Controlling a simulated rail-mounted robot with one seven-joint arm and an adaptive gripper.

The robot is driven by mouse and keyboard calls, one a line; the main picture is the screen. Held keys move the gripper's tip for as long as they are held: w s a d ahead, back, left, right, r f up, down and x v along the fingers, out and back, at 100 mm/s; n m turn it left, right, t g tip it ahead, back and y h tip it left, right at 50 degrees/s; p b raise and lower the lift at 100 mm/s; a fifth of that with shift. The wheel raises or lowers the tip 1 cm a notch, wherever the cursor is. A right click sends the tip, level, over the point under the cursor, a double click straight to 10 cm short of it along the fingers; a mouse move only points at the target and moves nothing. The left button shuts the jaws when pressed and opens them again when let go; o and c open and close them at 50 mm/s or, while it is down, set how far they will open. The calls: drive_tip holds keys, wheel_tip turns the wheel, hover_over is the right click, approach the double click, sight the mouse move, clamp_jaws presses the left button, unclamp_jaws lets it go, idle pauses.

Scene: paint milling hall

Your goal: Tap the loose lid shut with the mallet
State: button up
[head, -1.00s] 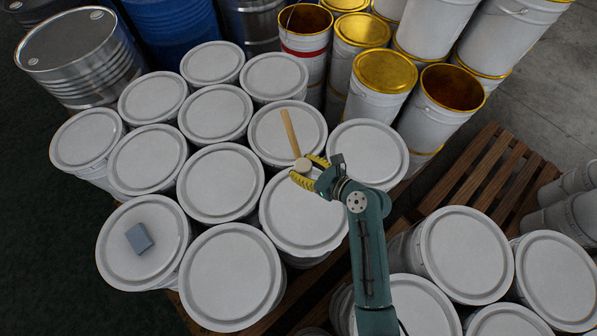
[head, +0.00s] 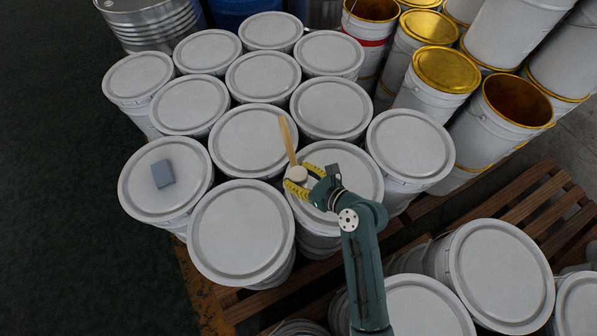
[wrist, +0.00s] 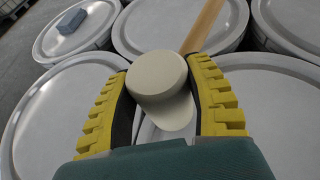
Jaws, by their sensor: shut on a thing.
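The mallet has a pale round head (head: 298,174) and a light wooden handle (head: 288,138) that points away from me. My gripper (head: 303,181) is shut on the head, with a yellow ridged finger on each side. In the wrist view the mallet head (wrist: 157,80) sits between the fingers and the handle (wrist: 203,25) slants to upper right. The mallet is over the left part of one white lid (head: 345,190). Another lidded bucket (head: 242,232) stands to its left. I cannot tell which lid is loose; none looks clearly raised.
A blue-grey block (head: 163,174) lies on the leftmost front lid (head: 140,200). White lidded buckets stand close together around my gripper. Open and gold-topped cans (head: 445,70) stand at the back right. A wooden pallet (head: 535,200) shows at right. Dark floor is clear at left.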

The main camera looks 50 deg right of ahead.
sight(298, 173)
drive_tip(key=shift+w+f, duration=0.1)
drive_tip(key=shift+f, duration=0.4)
wheel_tip(298, 173, up, 5)
drive_tip(key=p, duration=0.6)
drive_tip(key=shift+f, duration=0.25)
